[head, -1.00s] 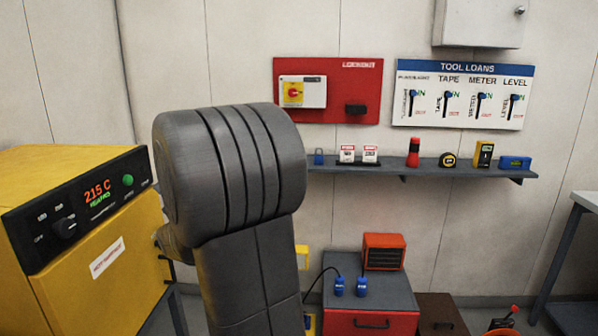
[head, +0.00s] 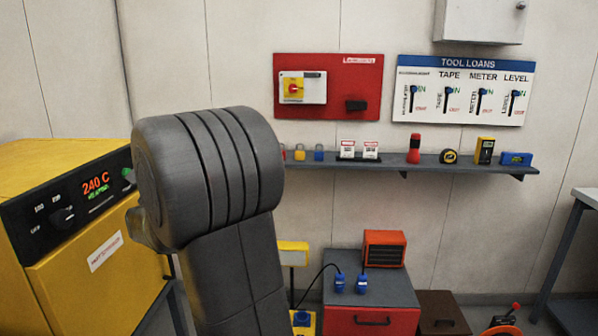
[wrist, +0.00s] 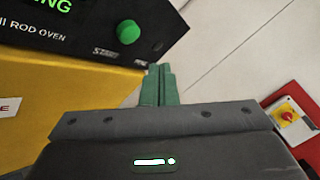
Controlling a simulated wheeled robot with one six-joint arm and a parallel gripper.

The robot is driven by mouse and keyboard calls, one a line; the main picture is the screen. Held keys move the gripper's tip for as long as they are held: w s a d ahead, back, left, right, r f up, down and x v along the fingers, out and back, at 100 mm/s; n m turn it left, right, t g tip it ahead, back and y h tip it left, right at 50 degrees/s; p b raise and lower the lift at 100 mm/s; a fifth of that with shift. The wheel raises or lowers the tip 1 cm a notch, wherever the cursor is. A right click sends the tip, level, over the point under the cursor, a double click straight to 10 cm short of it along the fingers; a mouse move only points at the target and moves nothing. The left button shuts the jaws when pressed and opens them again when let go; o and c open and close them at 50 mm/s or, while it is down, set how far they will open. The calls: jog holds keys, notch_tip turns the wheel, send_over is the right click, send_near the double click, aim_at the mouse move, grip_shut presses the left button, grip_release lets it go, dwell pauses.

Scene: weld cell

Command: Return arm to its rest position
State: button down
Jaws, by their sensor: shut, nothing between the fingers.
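My arm stands large in the middle left of the head view, and its thick grey link hides what is behind it. My gripper (wrist: 159,72) shows in the wrist view as two green fingers pressed together with nothing between them. In that view the fingers are beside the front panel of the yellow rod oven (wrist: 70,95), close to its green button (wrist: 129,32). Whether they touch the oven cannot be told. In the head view the oven (head: 75,170) is at the left, its display reading 240 C, and my gripper is hidden behind the arm.
A wall shelf (head: 460,168) holds padlocks, tags, a flashlight, tape, meter and level. Above it are a red lockout board (head: 340,85) and a tool loans board (head: 465,105). A red-fronted cabinet (head: 370,295) bears an orange heater (head: 384,250).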

jog(key=shift+d+f+b, duration=0.1)
jog(key=shift+f+b, duration=0.1)
jog(key=shift+b, duration=0.6)
jog(key=r+p, duration=0.1)
jog(key=p, duration=0.4)
jog(key=shift+s+d+p, duration=0.1)
jog(key=shift+d+p, duration=0.1)
jog(key=shift+p, duration=1.05)
